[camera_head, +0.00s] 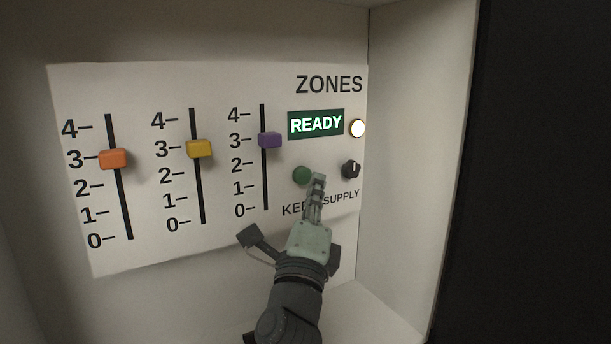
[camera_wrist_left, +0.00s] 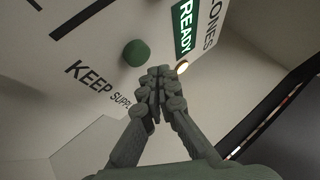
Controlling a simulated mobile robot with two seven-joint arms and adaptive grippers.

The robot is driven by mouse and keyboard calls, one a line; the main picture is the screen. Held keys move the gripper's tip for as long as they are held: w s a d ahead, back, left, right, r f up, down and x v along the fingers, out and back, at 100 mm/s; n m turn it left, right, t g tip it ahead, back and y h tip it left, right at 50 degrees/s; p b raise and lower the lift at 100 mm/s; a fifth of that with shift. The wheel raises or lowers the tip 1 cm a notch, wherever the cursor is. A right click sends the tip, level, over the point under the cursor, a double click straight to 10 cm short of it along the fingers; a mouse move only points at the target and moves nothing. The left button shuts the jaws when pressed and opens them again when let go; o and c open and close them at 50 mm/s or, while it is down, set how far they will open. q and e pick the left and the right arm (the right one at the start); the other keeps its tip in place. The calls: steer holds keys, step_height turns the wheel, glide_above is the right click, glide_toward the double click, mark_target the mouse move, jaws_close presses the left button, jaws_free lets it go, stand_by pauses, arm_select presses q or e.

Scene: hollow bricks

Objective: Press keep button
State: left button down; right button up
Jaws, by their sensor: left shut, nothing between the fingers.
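The green keep button (camera_head: 302,174) sits on the white panel above the word KEEP, which is partly covered by my gripper. It also shows in the left wrist view (camera_wrist_left: 137,53), ahead and to the left of the fingertips. My left gripper (camera_head: 318,180) is shut and empty, its fingertips just right of the button in the head view. I cannot tell whether the fingertips touch the panel. The left wrist view shows the closed fingers (camera_wrist_left: 160,75) pointing toward the panel. My right gripper is not in view.
The panel (camera_head: 150,85) has orange (camera_head: 113,159), yellow (camera_head: 202,149) and purple (camera_head: 270,140) sliders, all near 3. A green display (camera_head: 316,124) reads READY beside a lit white lamp (camera_head: 358,128). A black SUPPLY knob (camera_head: 351,169) is right of the button. A side wall (camera_head: 415,150) bounds the right.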

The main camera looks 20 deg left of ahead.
arm_select(q)
steer(key=shift+w+a, duration=0.15)
steer(key=shift+a, duration=0.05)
steer(key=shift+a, duration=0.1)
stand_by(1.3)
steer(key=shift+w+a, duration=0.2)
steer(key=shift+w, duration=0.05)
steer(key=shift+w+a, duration=0.35)
steer(key=shift+a, duration=0.15)
stand_by(0.8)
steer(key=shift+d, duration=0.1)
steer(key=shift+s+d, duration=0.6)
steer(key=shift+d, duration=0.1)
steer(key=shift+s+d, duration=0.8)
steer(key=shift+d, duration=0.2)
steer(key=shift+s+d, duration=0.75)
steer(key=shift+d, duration=0.25)
